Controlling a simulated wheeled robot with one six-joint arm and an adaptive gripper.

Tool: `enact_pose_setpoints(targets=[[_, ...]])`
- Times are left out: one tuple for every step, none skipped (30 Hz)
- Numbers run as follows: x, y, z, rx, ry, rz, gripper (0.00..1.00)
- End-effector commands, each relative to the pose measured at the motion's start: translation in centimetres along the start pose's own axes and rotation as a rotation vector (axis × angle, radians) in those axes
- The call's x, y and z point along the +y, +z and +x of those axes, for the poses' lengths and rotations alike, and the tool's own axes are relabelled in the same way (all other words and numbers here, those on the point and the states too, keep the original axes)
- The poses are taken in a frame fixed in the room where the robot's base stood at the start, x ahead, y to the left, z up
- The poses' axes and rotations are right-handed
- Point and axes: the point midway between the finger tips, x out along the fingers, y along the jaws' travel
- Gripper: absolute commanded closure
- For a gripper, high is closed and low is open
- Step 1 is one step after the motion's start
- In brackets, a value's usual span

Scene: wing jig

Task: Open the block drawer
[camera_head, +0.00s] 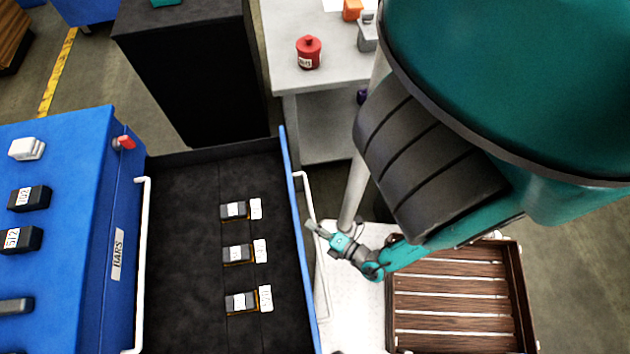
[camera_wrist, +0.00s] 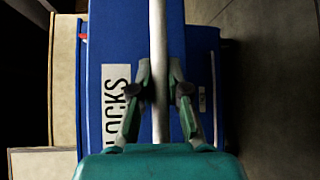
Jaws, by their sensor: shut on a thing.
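The block drawer (camera_head: 180,230) stands pulled out from the blue cabinet (camera_head: 60,140), its dark inside showing. Three dark blocks (camera_head: 236,254) with white cards lie in a column in it. Its blue front (camera_head: 290,165) carries a white bar handle (camera_head: 304,185). My gripper (camera_head: 316,228) is at this handle, outside the drawer front. In the wrist view, my gripper (camera_wrist: 160,78) is shut on the handle bar (camera_wrist: 157,35), with a finger on each side. A label reading "LOCKS" (camera_wrist: 117,100), its first letter hidden, is on the blue front beside it.
The cabinet's BARS front (camera_head: 118,255) has its own white handle (camera_head: 142,270). Several items lie on the cabinet top. A black cabinet (camera_head: 195,75) and a grey table (camera_head: 290,30) with a red canister (camera_head: 308,52) stand behind. A slatted wooden crate (camera_head: 455,300) is at lower right.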

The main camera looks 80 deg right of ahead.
Motion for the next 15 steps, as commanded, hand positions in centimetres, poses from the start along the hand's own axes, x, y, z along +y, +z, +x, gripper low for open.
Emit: enact_pose_setpoints(targets=[[-0.21,0.1,-0.04,-0.001,-0.006,-0.001,1.0],[-0.21,0.11,-0.04,-0.001,-0.006,-0.001,1.0],[-0.21,0.12,-0.04,-0.002,-0.006,-0.001,1.0],[-0.2,0.12,-0.04,-0.002,-0.006,-0.001,1.0],[-0.21,0.12,-0.05,-0.002,-0.006,-0.001,1.0],[-0.2,0.13,-0.05,-0.002,-0.006,-0.001,1.0],[-0.2,0.13,-0.05,-0.002,-0.006,-0.001,1.0],[-0.2,0.13,-0.05,-0.002,-0.006,-0.001,1.0],[-0.2,0.13,-0.05,-0.002,-0.006,-0.001,1.0],[-0.2,0.13,-0.05,-0.002,-0.006,-0.001,0.8],[-0.2,0.13,-0.05,-0.002,-0.006,-0.001,0.72],[-0.18,0.12,-0.05,-0.002,-0.005,-0.001,0.62],[-0.16,0.11,-0.04,-0.002,-0.005,-0.001,0.59],[-0.15,0.11,-0.04,-0.002,-0.004,-0.001,0.59],[-0.12,0.1,-0.03,-0.002,-0.004,-0.001,0.59]])
